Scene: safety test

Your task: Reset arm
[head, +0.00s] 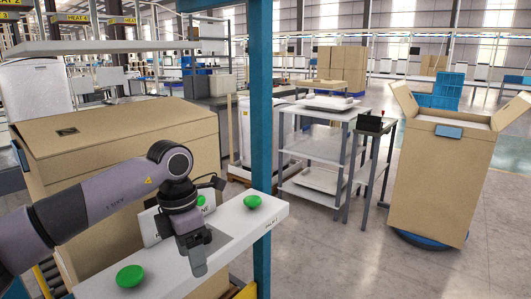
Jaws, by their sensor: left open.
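My left arm comes in from the left, and my left gripper (196,256) points down over a white panel (150,278). The gripper is open, and I see nothing held in it. Green domed buttons sit on the panel: one at the near left (130,276) and one at the far right (252,202). Another green button (201,200) shows behind the gripper, by a white sign (150,226) that my arm partly covers. Whether the fingertips touch the panel I cannot tell. My right gripper is not in view.
A large cardboard box (110,140) stands behind my arm. A blue post (261,120) rises just beyond the panel. A grey shelf cart (318,150) stands behind it. An open tall carton (440,180) stands at right. Grey floor (330,265) is clear at front right.

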